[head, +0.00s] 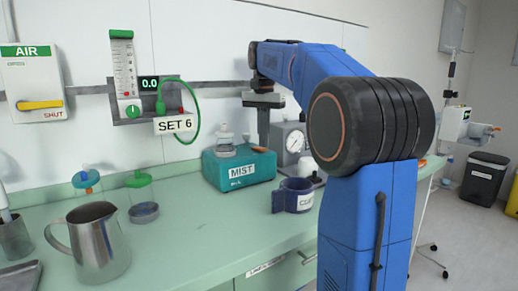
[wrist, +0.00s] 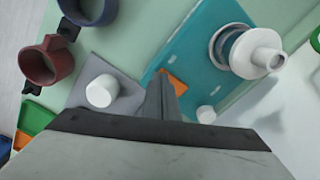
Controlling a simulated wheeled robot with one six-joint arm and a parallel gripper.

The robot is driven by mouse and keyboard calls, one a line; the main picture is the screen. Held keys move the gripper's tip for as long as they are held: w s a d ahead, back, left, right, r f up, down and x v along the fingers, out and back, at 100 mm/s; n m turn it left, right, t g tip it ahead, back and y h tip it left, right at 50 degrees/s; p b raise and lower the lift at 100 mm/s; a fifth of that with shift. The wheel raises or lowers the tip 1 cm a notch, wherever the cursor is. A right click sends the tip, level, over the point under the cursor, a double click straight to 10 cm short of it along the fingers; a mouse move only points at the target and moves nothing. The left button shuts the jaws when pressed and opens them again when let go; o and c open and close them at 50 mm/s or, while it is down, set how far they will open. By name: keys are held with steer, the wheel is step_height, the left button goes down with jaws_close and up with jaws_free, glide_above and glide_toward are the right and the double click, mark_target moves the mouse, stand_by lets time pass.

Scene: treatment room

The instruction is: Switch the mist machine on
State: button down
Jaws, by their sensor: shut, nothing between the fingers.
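The mist machine (head: 213,171) is a teal box labelled MIST on the green counter, with a clear and white cup (head: 225,140) on top. In the wrist view the teal top (wrist: 197,38) fills the middle, with the white-capped cup (wrist: 245,48) at right. An orange patch (wrist: 176,82) on the machine, perhaps its switch, shows just beyond my fingertips and is partly hidden by them. My gripper (head: 263,144) points down over the machine's back right; its shut, empty fingers show in the wrist view (wrist: 160,84). I cannot tell whether they touch it.
A dark blue mug (head: 292,198) stands in front of the machine at right. A grey gauge box (head: 291,140) is behind my gripper. A steel jug (head: 97,240) stands left. The AIR valve (head: 38,105) reads SHUT; the wall meter display (head: 149,84) reads 0.0.

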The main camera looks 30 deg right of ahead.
steer(key=shift+f, duration=0.5)
stand_by(0.3)
steer(key=shift+r, duration=3.5)
